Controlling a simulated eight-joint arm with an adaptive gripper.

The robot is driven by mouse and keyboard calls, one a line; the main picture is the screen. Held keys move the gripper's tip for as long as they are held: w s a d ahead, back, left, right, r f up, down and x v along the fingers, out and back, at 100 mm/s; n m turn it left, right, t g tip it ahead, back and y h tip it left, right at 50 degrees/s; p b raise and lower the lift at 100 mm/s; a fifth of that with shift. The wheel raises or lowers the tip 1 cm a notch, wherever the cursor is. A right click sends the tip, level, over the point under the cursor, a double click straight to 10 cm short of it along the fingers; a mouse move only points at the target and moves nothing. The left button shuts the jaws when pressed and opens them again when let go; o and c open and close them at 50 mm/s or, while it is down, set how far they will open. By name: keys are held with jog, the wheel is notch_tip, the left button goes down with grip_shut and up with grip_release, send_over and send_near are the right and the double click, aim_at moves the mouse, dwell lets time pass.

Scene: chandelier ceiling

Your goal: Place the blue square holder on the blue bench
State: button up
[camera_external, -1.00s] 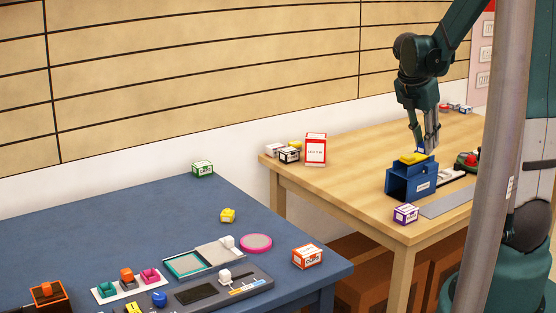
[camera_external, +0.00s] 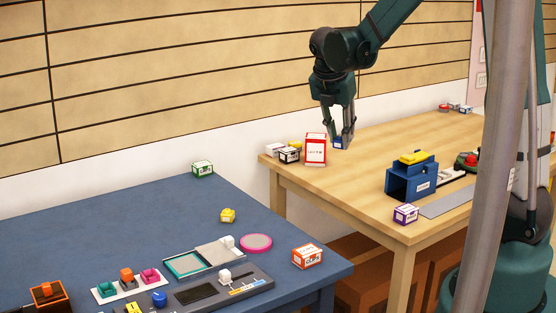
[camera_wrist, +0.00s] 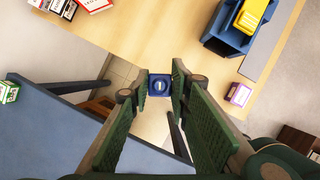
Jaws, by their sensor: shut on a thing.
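My gripper (camera_external: 341,138) is shut on the blue square holder (camera_external: 341,143) and holds it in the air over the left part of the wooden table. In the wrist view the holder (camera_wrist: 160,85) sits between the two green fingers (camera_wrist: 160,88), its square face with a pale mark turned to the camera. The blue bench (camera_external: 120,205) is the blue-topped table at the left. It also shows at the lower left of the wrist view (camera_wrist: 70,130), apart from the holder.
On the wooden table (camera_external: 370,180) stand a red-and-white box (camera_external: 315,150), a blue stand (camera_external: 410,180) with a yellow piece on top, and a purple box (camera_external: 405,213). The blue bench bears an orange box (camera_external: 306,256), a pink disc (camera_external: 256,243) and a grey tray (camera_external: 210,292). Its back middle is clear.

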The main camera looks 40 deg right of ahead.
jog(key=w+a+n+t+y+p, duration=0.1)
jog(key=w+a+n, duration=0.25)
jog(key=a, duration=1.85)
jog(key=w+a+n+t+p, duration=0.1)
jog(key=w+a+n, duration=0.25)
jog(key=a, duration=1.75)
jog(key=s+a+f+n+y, duration=0.1)
jog(key=s+a, duration=0.1)
jog(key=a, duration=0.6)
jog(key=s+a, duration=0.2)
jog(key=a, duration=0.6)
jog(key=shift+w+d+f, duration=0.1)
jog(key=shift+w+f, duration=0.05)
jog(key=shift+f, duration=1.15)
jog(key=shift+w+d+f, duration=0.1)
jog(key=shift+w+f, duration=0.05)
jog(key=shift+f, duration=1.15)
jog(key=shift+f, duration=0.1)
jog(key=shift+f, duration=3.05)
jog(key=shift+f+b, duration=0.4)
jog(key=shift+f, duration=1.45)
